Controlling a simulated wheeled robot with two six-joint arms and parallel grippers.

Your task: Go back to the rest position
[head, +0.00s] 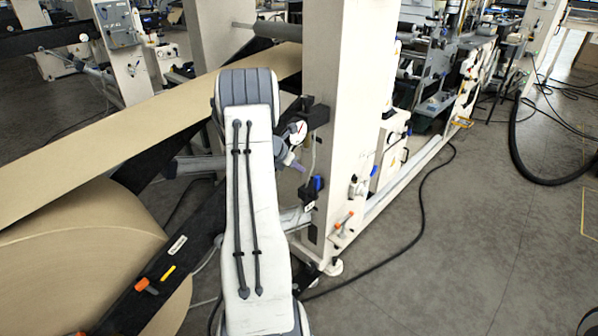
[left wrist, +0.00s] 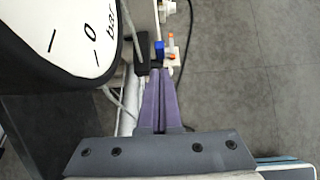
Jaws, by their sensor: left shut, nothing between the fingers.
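My left arm reaches up the middle of the head view. The purple fingers of my left gripper (head: 299,168) show just right of the arm, close to the machine's cream upright post. In the left wrist view the two purple fingers (left wrist: 160,72) lie together with nothing between them. A round white pressure gauge (left wrist: 85,35) marked "bar" is large and close beside the fingers. The gauge also shows in the head view (head: 298,131), above the fingertips. My right gripper is in neither view.
The cream post (head: 345,90) stands right of my arm. A blue knob (head: 318,184) is on its side, with an orange-handled valve (head: 345,222) lower down. A large kraft paper roll (head: 80,260) lies at left. Grey floor (head: 450,260) is open at right, crossed by a black cable.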

